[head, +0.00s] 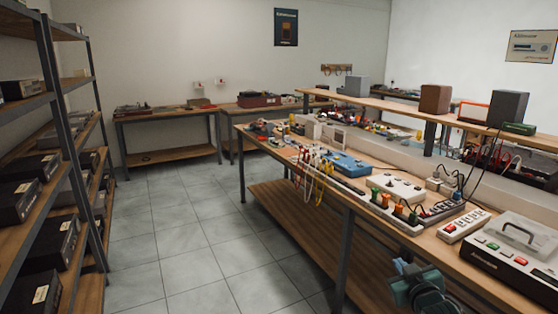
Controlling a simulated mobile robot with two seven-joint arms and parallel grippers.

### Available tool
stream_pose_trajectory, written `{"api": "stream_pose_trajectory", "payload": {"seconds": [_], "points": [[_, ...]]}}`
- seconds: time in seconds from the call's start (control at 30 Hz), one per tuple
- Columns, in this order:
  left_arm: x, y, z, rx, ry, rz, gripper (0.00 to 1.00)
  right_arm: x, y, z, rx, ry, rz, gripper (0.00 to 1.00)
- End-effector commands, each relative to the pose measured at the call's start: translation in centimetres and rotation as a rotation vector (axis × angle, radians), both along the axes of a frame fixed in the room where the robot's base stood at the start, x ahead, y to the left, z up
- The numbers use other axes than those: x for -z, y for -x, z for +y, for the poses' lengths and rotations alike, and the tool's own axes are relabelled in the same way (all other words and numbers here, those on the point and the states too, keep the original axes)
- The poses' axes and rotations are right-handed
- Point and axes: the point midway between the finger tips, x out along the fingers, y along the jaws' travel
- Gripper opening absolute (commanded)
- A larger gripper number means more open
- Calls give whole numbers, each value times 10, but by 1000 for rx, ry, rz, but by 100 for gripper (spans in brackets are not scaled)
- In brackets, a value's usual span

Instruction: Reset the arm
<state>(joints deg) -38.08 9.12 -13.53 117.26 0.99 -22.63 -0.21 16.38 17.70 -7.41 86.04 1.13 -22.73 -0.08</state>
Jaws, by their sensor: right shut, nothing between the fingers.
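My right gripper (404,267) shows at the bottom right, in front of the near edge of the long workbench (357,203). It is dark with teal parts, and its fingers are shut with nothing between them. It appears apart from the items on the benchtop. Most of my right arm is out of the picture. My left gripper is not in view.
The workbench carries power strips (463,226), a blue case (350,165), a grey device with a handle (515,249) and hanging cables (318,172). Shelves with black boxes (47,243) line the left. The tiled floor (190,235) between is clear.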

Motion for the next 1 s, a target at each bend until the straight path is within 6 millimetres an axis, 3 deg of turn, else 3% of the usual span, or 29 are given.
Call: {"api": "stream_pose_trajectory", "payload": {"seconds": [0.03, 0.1, 0.17, 0.3, 0.4, 0.53, 0.7, 1.0], "points": [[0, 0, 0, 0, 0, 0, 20, 25, 20, 14, -22, -10, 36, 0], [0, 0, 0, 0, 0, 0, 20, 54, 50, 33, -51, -27, 82, 0], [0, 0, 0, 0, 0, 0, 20, 79, 80, 51, -77, -48, 126, 0], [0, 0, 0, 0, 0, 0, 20, 128, 165, 94, -132, -114, 235, 0], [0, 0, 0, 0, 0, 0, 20, 149, 226, 119, -158, -167, 310, 0], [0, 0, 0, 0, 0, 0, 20, 159, 287, 142, -173, -229, 384, 0], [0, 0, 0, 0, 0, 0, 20, 160, 327, 155, -177, -273, 433, 0], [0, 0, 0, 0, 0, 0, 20, 160, 334, 157, -177, -280, 441, 0]]}}
